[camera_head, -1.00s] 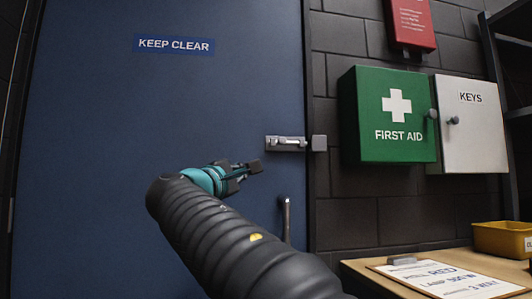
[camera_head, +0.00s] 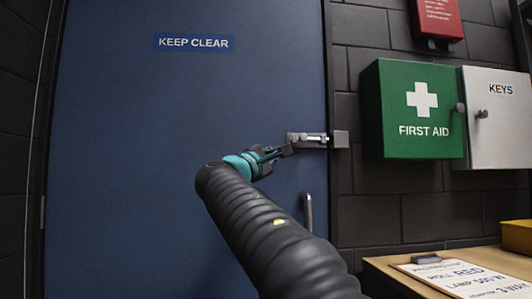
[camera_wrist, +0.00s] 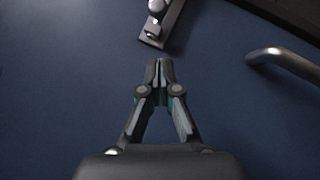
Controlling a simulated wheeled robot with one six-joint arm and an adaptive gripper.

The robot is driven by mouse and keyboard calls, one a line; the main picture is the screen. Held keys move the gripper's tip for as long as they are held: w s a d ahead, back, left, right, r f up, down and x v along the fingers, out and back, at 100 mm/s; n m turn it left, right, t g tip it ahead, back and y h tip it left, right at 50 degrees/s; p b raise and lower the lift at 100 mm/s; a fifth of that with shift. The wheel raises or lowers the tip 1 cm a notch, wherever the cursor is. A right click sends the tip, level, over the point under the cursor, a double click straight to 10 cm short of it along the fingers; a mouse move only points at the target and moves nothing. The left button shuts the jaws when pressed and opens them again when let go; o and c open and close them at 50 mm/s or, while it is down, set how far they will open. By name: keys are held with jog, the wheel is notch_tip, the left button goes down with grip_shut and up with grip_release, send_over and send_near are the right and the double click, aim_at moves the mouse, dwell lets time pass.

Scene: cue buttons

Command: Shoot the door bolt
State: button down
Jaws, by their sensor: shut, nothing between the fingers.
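The door bolt (camera_head: 308,138) is a small metal plate with a pale rod, mounted on the blue door (camera_head: 190,110) near its right edge. A grey keeper block (camera_head: 340,139) sits on the frame just right of it. I cannot tell whether the rod enters the keeper. My gripper (camera_head: 286,151) is shut and empty, with its tips just below and left of the bolt plate in the head view. In the wrist view my gripper (camera_wrist: 160,66) points at the bolt's lower end (camera_wrist: 156,28), with a small gap in the picture. The keeper is out of that view.
A door handle (camera_head: 308,210) hangs below the bolt; it also shows right of the gripper in the wrist view (camera_wrist: 285,60). A green first aid box (camera_head: 412,110) and white key box (camera_head: 497,118) are on the right wall, above a wooden table (camera_head: 400,284) with a clipboard (camera_head: 465,277).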

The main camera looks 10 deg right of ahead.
aim_at(311, 139)
jog(key=shift+w+d+r+p, duration=0.25)
jog(key=shift+w+d+r, duration=0.2)
jog(key=shift+d, duration=0.45)
jog(key=shift+w+d+r+p, duration=0.2)
jog(key=shift+w+d+r, duration=0.25)
jog(key=shift+d, duration=0.45)
jog(key=shift+w+d+r+p, duration=0.3)
jog(key=shift+d+r, duration=0.2)
jog(key=shift+d, duration=0.4)
